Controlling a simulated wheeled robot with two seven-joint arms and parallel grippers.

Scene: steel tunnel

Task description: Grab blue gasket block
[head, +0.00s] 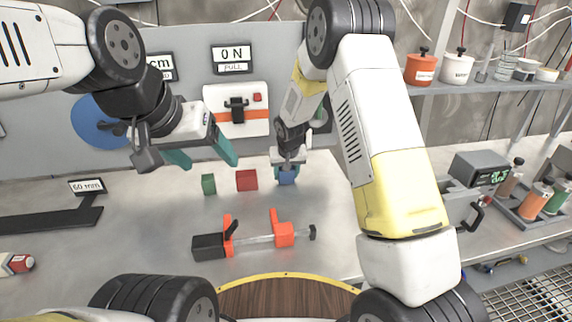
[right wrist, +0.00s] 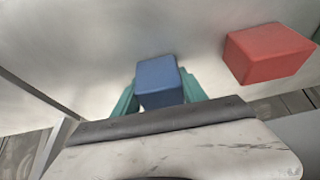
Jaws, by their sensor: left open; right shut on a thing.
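The blue gasket block (head: 287,178) is at the right gripper (head: 288,166) in the head view, partly hidden by it. In the right wrist view the block (right wrist: 158,80) sits between the two green fingers of my right gripper (right wrist: 160,98), which is shut on it. I cannot tell whether the block touches the table or is slightly above it. My left gripper (head: 205,158) is open and empty, above the table to the left.
A red block (head: 247,180) and a green block (head: 208,184) stand left of the blue one. An orange and black clamp (head: 255,238) lies nearer me. A shelf with pots (head: 457,69) and a grey device with a display (head: 478,170) are at the right.

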